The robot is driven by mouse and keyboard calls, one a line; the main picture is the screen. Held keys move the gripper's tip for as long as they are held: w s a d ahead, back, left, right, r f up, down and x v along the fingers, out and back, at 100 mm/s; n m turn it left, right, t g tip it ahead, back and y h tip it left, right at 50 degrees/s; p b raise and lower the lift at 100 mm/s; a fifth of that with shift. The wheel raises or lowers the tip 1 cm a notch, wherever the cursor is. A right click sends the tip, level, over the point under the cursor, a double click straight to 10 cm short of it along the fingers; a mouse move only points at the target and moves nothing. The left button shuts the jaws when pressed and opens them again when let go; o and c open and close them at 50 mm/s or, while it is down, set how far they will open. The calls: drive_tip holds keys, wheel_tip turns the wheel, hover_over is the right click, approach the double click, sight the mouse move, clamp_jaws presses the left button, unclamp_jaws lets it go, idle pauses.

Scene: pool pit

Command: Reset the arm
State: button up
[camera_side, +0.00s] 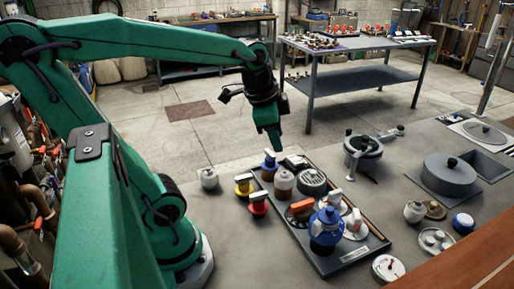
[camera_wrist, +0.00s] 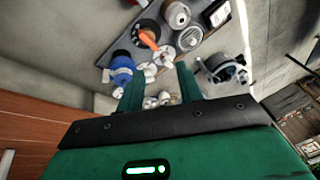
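My green arm reaches from the left across the side view and its end hangs down over the bench. My gripper (camera_side: 272,148) points down, near the far left end of a dark tray (camera_side: 376,245) of parts. In the wrist view my gripper (camera_wrist: 160,82) shows two green fingers standing apart with a gap between them. I see nothing held between them. Small white parts show beyond the fingers, apart from them. In the side view the two fingers overlap, and I cannot tell their exact height above the parts.
The tray holds a blue valve-like part (camera_side: 326,226), a round grilled part (camera_side: 312,181) and others. A clamped pot (camera_side: 363,155) and a large lidded pot (camera_side: 447,174) stand to the right. A metal table (camera_side: 360,42) stands behind.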

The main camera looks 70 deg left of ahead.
drive_tip(key=s+d+n+t, duration=0.1)
drive_tip(key=s+d+n, duration=0.3)
drive_tip(key=s+n, duration=0.1)
drive_tip(key=shift+d+t+h, duration=0.3)
drive_tip(key=shift+d+t, duration=0.1)
drive_tip(key=shift+f, duration=0.1)
idle(0.8)
